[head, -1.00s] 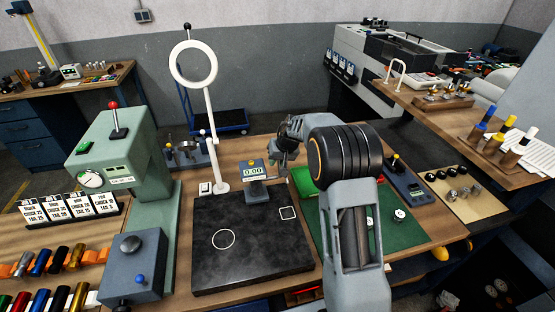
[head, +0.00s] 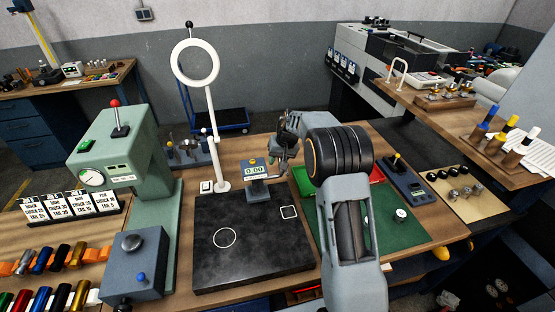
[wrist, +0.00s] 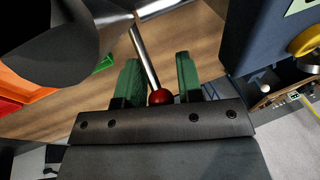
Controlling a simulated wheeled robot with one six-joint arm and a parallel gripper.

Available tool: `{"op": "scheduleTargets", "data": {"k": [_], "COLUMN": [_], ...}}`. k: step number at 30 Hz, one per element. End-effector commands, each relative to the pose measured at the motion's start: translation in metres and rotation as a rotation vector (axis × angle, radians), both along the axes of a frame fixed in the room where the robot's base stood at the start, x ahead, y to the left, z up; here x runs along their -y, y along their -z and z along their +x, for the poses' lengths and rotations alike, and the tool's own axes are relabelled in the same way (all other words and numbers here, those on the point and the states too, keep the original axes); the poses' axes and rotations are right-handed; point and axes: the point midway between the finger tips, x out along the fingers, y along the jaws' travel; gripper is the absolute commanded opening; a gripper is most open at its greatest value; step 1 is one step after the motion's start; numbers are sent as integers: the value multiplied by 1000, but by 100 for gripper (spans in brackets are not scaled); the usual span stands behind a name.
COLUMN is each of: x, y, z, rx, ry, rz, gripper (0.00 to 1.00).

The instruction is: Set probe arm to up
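My gripper (head: 283,160) is beside the blue-grey gauge stand (head: 257,190), whose display reads 0.00. In the wrist view, a slim metal rod with a red ball end (wrist: 160,97), which looks like the probe arm, lies between the two green fingers of my gripper (wrist: 158,80). The fingers are apart, with a gap seen on each side of the ball. The rod leans up and left from the ball, and its far end is hidden. The stand's blue body (wrist: 255,45) and yellow knob (wrist: 305,42) show at the right.
A black surface plate (head: 250,250) lies in front of the gauge stand. A white ring lamp (head: 213,130) stands to its left. A green mat (head: 405,235) with bins is to the right. A green press (head: 130,150) stands at the left.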

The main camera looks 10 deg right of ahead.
Motion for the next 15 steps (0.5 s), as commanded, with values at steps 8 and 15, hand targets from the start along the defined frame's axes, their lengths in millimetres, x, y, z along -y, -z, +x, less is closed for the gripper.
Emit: {"op": "scheduleTargets", "data": {"k": [8,15], "x": [0,1], "y": [-1,-8], "z": [1,0], "rx": [4,7], "ry": [-3,-4], "rz": [-3,-4], "gripper": [50,50]}}
